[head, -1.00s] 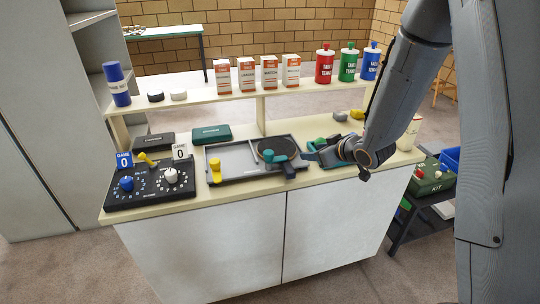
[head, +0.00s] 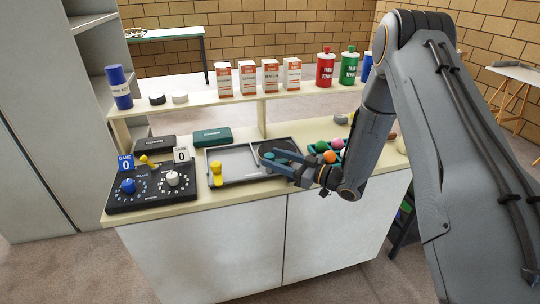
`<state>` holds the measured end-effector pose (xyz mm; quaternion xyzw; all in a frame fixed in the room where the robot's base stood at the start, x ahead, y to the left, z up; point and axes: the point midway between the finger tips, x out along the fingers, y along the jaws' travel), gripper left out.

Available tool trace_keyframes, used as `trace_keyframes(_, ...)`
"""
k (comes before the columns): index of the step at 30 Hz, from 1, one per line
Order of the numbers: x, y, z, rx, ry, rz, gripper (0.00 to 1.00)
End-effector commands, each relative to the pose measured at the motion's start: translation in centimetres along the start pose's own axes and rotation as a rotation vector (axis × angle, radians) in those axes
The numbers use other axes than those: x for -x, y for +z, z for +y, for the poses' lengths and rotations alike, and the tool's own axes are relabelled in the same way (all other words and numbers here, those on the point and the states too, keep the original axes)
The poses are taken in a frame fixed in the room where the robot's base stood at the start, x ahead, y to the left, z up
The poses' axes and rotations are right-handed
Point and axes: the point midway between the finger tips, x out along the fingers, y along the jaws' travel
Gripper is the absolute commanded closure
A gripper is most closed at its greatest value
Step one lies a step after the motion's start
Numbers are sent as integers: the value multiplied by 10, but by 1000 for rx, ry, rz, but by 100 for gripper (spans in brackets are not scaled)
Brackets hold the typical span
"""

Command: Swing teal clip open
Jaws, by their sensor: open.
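The teal clip (head: 268,155) is at the right part of the grey tray (head: 232,180) on the counter, by a round black paddle (head: 266,146) lying there. The clip is partly covered by my gripper, so I cannot tell how far it is turned. My gripper (head: 281,162) is open, low over the tray's right end. Its fingers point left and reach to the clip; whether they touch it is not clear. The paddle's handle is hidden behind the gripper.
Left of the clip, a yellow knob (head: 217,172) stands in the tray. A black dial panel (head: 150,188) is at far left. Green, orange and pink balls (head: 330,157) sit to the right, near my wrist. A shelf (head: 225,101) with boxes and canisters runs behind.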

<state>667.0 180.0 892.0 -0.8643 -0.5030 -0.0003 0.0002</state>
Motion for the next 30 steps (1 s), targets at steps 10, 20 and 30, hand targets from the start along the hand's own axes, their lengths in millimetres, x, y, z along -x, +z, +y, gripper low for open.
trace_keyframes(10,-26,0,0,0,0,-1,54)
trace_keyframes(20,-25,0,0,0,1,-1,76)
trace_keyframes(30,-25,0,0,0,17,-1,95)
